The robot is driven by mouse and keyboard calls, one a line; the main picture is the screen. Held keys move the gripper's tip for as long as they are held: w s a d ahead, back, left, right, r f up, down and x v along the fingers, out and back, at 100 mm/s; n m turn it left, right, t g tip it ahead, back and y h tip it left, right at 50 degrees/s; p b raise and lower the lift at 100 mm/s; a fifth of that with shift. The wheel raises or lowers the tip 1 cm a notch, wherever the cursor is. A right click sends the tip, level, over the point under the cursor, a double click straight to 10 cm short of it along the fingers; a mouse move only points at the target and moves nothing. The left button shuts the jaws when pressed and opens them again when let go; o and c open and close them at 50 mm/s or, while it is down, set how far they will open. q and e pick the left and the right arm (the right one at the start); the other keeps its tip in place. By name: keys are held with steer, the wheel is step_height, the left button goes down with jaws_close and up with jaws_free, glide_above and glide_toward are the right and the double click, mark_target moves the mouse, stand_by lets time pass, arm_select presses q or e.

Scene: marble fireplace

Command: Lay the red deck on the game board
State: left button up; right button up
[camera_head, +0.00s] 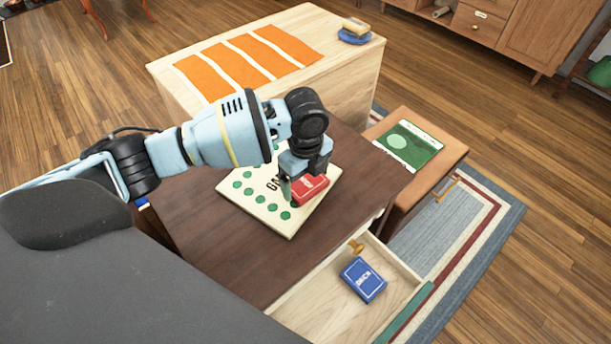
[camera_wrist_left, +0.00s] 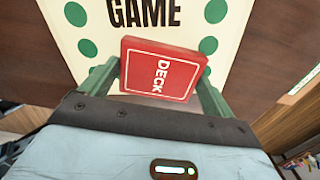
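The red deck (camera_head: 310,188), a small box marked DECK, is at my left gripper (camera_head: 298,188), over the right part of the cream game board (camera_head: 262,210) with green dots. In the left wrist view the red deck (camera_wrist_left: 160,70) fills the space between the green fingers of my left gripper (camera_wrist_left: 160,85), which look shut on its sides. The game board (camera_wrist_left: 165,12) with the word GAME shows behind it. I cannot tell whether the deck touches the board. My gripper and wrist hide part of the board in the head view. My right gripper is not in view.
The board lies on a dark wooden table (camera_head: 210,235). An open drawer (camera_head: 320,300) below holds a blue deck (camera_head: 363,280). A brown bench (camera_head: 425,165) with a green booklet (camera_head: 410,146) stands to the right, and a pale chest (camera_head: 330,85) stands behind.

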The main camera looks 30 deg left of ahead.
mark_target(306, 182)
arm_select(q)
steer(key=shift+o, duration=1)
steer(key=shift+r, duration=0.1)
steer(key=shift+r, duration=0.25)
step_height(306, 182, up, 12)
steer(key=p, duration=0.2)
steer(key=shift+f+p, duration=0.15)
steer(key=shift+p, duration=0.15)
